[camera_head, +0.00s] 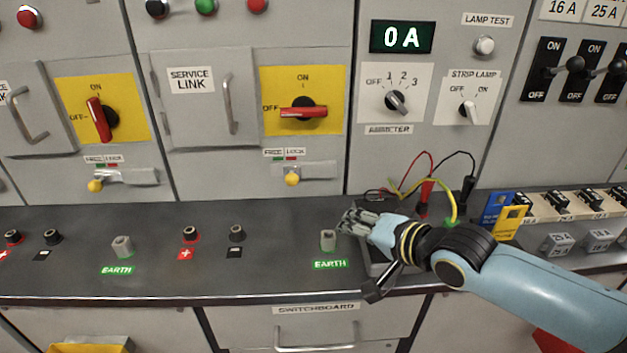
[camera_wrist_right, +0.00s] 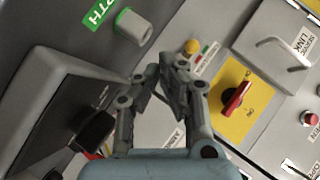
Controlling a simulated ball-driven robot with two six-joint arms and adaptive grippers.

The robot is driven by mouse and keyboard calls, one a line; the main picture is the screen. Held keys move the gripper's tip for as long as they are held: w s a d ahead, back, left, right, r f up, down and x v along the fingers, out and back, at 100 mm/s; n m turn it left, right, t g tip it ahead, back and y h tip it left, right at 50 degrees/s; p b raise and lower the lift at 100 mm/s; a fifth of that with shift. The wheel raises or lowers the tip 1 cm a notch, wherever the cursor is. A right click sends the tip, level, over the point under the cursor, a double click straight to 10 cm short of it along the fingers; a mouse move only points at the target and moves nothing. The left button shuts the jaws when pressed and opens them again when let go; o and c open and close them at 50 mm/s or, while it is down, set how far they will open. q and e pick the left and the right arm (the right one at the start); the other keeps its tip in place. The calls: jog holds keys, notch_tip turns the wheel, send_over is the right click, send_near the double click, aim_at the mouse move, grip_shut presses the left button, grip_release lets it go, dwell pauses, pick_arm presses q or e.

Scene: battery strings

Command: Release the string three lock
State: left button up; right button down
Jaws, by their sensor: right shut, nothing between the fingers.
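Two lock devices show in the head view, each a yellow knob and a metal plate under a FREE/LOCK label. The right lock (camera_head: 292,179) is below a yellow panel whose red rotary handle (camera_head: 303,112) lies horizontal toward OFF. The left lock (camera_head: 95,185) is below a panel whose red handle (camera_head: 98,119) stands nearly upright toward ON. No string numbers are readable. My right gripper (camera_head: 347,222) is shut and empty, below and right of the right lock, apart from it. In the wrist view the yellow knob (camera_wrist_right: 192,46) is beyond my fingertips (camera_wrist_right: 158,68). My left gripper is not in view.
A grey earth post (camera_head: 328,240) stands just left of my right gripper. A dark box (camera_head: 376,258) with red, black and yellow-green leads is under and behind it. Blue and yellow cards (camera_head: 510,220) stand to the right.

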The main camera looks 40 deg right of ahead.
aim_at(292, 177)
jog(key=d+m+t, duration=0.1)
jog(key=w+d+r+m+t, duration=0.1)
jog(key=d, duration=0.1)
jog(key=w+d+m, duration=0.1)
jog(key=shift+w+d+r+m+t, duration=0.2)
jog(key=shift+d+r+m+t, duration=0.15)
jog(key=shift+m+t, duration=0.05)
jog(key=shift+w+d+r+m+t, duration=0.1)
jog(key=shift+d+r+m+t, duration=0.25)
jog(key=shift+d+m, duration=0.15)
jog(key=shift+w, duration=0.1)
jog(key=shift+w, duration=0.3)
jog(key=w+b, duration=0.3)
jog(key=w+f+b, duration=0.1)
jog(key=w+b, duration=0.2)
jog(key=b, duration=0.1)
jog(key=w+f+b, duration=0.1)
jog(key=w+b, duration=0.1)
jog(key=b, duration=0.2)
jog(key=shift+w+a, duration=0.15)
jog(key=shift+w, duration=0.25)
jog(key=shift+w+a+b, duration=0.55)
jog(key=shift+w+a, duration=0.6)
jog(key=shift+w, duration=0.1)
jog(key=shift+w+a, duration=0.3)
